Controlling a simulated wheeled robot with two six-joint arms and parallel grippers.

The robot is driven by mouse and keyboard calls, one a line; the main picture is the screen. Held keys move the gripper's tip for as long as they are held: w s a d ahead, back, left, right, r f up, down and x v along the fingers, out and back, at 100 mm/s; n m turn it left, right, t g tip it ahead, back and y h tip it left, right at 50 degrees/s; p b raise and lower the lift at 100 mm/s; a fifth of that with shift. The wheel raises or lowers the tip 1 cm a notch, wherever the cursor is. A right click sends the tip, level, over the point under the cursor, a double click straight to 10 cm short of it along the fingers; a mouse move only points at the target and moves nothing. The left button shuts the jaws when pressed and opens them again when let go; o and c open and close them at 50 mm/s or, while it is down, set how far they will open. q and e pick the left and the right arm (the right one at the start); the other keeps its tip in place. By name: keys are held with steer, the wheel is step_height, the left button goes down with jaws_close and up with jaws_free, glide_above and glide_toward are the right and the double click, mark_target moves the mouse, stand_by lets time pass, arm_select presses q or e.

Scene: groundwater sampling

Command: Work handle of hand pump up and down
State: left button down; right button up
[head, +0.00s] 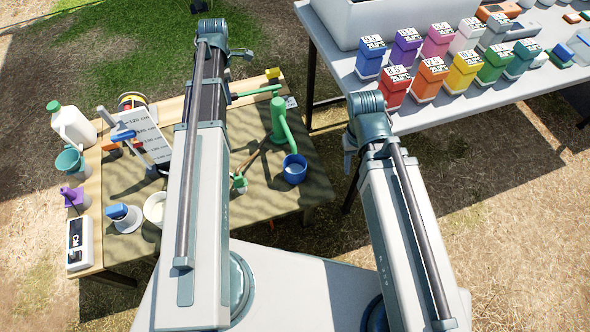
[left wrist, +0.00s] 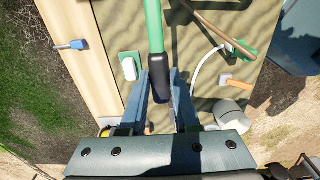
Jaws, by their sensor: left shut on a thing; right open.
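The green hand pump (head: 278,120) stands on the sand-coloured mat of the low table, its curved spout above a blue cup (head: 294,172). Its green handle (head: 257,93) runs left from the pump top and passes out of sight behind my left arm. In the left wrist view the green handle (left wrist: 153,25) ends in a black grip (left wrist: 158,80). My left gripper (left wrist: 161,92) has its two fingers on either side of that grip and is shut on it. In the head view my left arm hides its gripper. My right gripper is hidden behind its own arm.
The low table also holds a white jug (head: 72,125), a teal cup (head: 70,160), a white meter box (head: 80,243) and a graduated board (head: 155,130). A higher table (head: 440,118) at right carries several coloured bottles. Grass lies behind.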

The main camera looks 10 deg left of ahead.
arm_select(q)
steer(key=d+r+g+y+p, duration=0.1)
steer(key=r, duration=0.1)
steer(key=w+d+r+g+y+p, duration=0.1)
steer(key=r+y, duration=0.1)
steer(key=w+d+r+g+y+p, duration=0.1)
steer(key=r+y, duration=0.1)
steer(key=r, duration=0.1)
steer(key=shift+w+d, duration=0.1)
steer(key=shift+d+r+g+y, duration=0.3)
steer(key=shift+r+y, duration=0.2)
steer(key=shift+r, duration=0.1)
steer(key=shift+a, duration=0.1)
arm_select(e)
step_height(320, 180, up, 4)
steer(key=shift+f, duration=0.1)
